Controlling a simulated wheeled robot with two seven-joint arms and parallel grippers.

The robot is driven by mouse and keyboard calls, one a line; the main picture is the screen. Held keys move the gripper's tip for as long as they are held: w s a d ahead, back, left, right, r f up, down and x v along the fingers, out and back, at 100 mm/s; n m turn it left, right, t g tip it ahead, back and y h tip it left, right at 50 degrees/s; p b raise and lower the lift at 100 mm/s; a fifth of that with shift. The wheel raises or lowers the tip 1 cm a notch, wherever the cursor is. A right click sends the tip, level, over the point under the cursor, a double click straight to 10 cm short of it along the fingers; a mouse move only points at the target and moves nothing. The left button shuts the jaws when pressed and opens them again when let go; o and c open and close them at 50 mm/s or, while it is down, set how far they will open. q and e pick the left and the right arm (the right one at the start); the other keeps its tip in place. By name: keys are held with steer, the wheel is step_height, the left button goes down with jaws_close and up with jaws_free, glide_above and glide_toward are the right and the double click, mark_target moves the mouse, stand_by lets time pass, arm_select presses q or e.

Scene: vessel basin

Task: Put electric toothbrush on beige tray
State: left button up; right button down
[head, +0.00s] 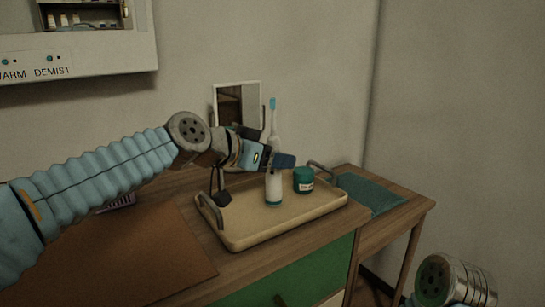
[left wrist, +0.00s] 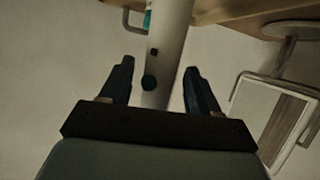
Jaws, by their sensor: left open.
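The electric toothbrush (head: 274,189) is white with a blue brush head and stands upright, its base appearing to rest on the beige tray (head: 335,205). The tray has grey handles and sits on the wooden counter. My left gripper (head: 281,160) is at the toothbrush's middle and hides part of it. In the left wrist view, the white toothbrush handle (left wrist: 168,55) passes between the open fingers of the left gripper (left wrist: 158,80), with gaps visible on both sides. My right gripper is not in view.
A teal jar (head: 304,181) stands on the tray, right of the toothbrush. A framed mirror (head: 253,92) stands behind. A teal cloth (head: 368,193) lies right of the tray, a brown mat (head: 140,255) left. A wall cabinet (head: 80,55) hangs upper left.

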arm_select(q)
steer(key=shift+r, duration=0.15)
steer(key=b+v, duration=0.1)
steer(key=v, duration=1.1)
